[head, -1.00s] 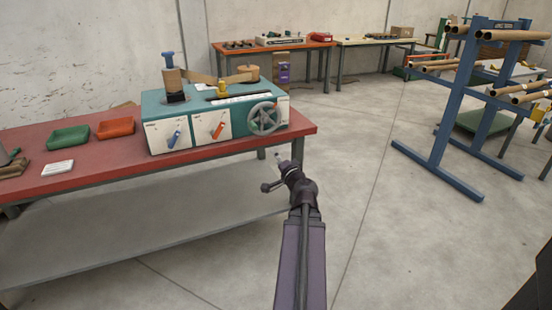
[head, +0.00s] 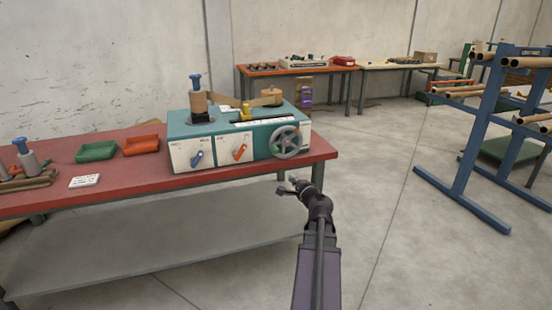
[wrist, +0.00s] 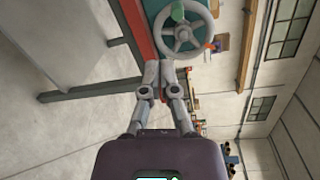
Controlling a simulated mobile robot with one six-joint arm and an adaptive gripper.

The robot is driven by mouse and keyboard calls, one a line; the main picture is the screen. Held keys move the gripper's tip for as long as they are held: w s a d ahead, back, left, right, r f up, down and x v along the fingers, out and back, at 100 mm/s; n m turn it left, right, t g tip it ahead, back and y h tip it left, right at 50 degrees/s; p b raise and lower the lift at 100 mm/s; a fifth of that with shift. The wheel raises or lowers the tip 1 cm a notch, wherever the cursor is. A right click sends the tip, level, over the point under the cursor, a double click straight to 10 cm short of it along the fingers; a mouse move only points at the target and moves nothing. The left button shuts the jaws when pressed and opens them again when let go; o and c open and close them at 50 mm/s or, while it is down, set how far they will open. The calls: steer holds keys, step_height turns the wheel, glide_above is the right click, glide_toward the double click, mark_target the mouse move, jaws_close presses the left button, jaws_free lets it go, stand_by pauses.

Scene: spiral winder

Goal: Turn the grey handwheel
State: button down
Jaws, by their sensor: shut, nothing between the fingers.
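The grey handwheel (head: 285,141) is on the right end of the front of the teal and white winder (head: 240,152), which stands on a red bench. It has a round rim with spokes. It also shows at the top of the wrist view (wrist: 183,30), with a green knob near its upper part. My gripper (head: 284,187) is below the wheel and in front of the bench edge in the head view. In the wrist view my gripper (wrist: 160,68) has its fingertips together with nothing between them, close to the wheel's rim in the picture. I cannot tell whether they touch.
The red bench (head: 120,185) extends left, with a green tray (head: 97,152), a red tray (head: 141,146) and a white card (head: 85,181). A blue rack with cardboard tubes (head: 475,150) stands at right. The floor between is clear.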

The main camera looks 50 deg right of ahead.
steer(key=w+d+m+g+p, duration=0.1)
steer(key=w+m, duration=0.3)
steer(key=m, duration=0.5)
steer(key=w+d+f+m+g+y+p, duration=0.1)
steer(key=w+d+m, duration=0.2)
steer(key=m, duration=0.6)
steer(key=shift+w+d+f+m+y, duration=0.3)
steer(key=shift+w, duration=0.3)
steer(key=b+x, duration=0.3)
steer(key=x, duration=0.7)
steer(key=shift+s+d+r+p, duration=0.1)
steer(key=shift+d+r+p, duration=0.05)
steer(key=shift+r+p, duration=0.55)
steer(key=shift+s+d+r+p, duration=0.1)
steer(key=shift+d+r+p, duration=0.05)
steer(key=shift+r+p, duration=0.45)
steer(key=shift+s+d+r+p, duration=0.1)
steer(key=shift+d+r+p, duration=0.1)
steer(key=shift+r+p, duration=0.5)
steer(key=shift+f, duration=0.15)
